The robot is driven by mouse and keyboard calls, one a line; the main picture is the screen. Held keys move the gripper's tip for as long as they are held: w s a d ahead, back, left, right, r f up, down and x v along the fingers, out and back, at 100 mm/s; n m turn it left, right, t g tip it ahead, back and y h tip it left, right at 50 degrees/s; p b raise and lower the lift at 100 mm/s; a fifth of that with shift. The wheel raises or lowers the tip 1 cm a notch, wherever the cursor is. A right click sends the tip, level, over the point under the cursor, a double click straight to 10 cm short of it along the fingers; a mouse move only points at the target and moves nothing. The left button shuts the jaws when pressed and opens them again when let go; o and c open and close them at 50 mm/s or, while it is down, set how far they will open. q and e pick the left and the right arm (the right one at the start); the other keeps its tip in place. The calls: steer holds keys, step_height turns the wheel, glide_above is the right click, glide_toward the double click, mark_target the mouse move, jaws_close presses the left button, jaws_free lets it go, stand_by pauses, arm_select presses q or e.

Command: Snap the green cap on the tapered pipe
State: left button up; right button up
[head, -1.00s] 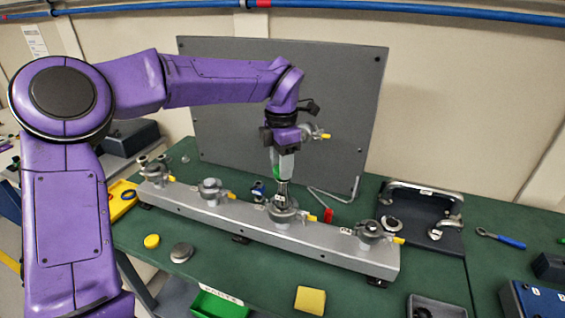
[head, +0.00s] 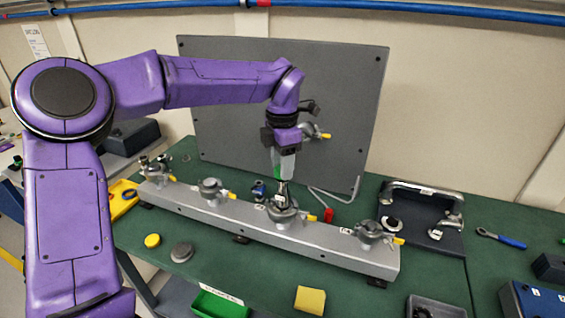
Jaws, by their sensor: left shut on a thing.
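My left gripper (head: 283,172) is at the middle of the picture, pointing down over the long grey rail (head: 240,226). It is shut on the green cap (head: 276,171), of which only a small green patch shows between the pale fingers. Directly below is a narrow metal piece (head: 281,192), which looks like the top of the tapered pipe, standing at a flanged fitting (head: 283,216) on the rail. The fingers hide where cap and pipe meet, so I cannot tell whether they touch. My right gripper is not in view.
Other fittings with yellow handles stand along the rail, one (head: 370,232) at right. A grey panel (head: 345,110) rises behind. In front are a yellow block (head: 310,300), a green bin (head: 215,304) and a grey disc (head: 181,252).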

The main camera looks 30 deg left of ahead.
arm_select(q)
steer(key=shift+f, duration=0.6)
stand_by(0.8)
steer(key=o, duration=1.1)
steer(key=shift+r+b, duration=0.15)
steer(key=shift+b, duration=0.15)
step_height(320, 180, up, 10)
steer(key=shift+r+b, duration=0.15)
steer(key=shift+b, duration=0.2)
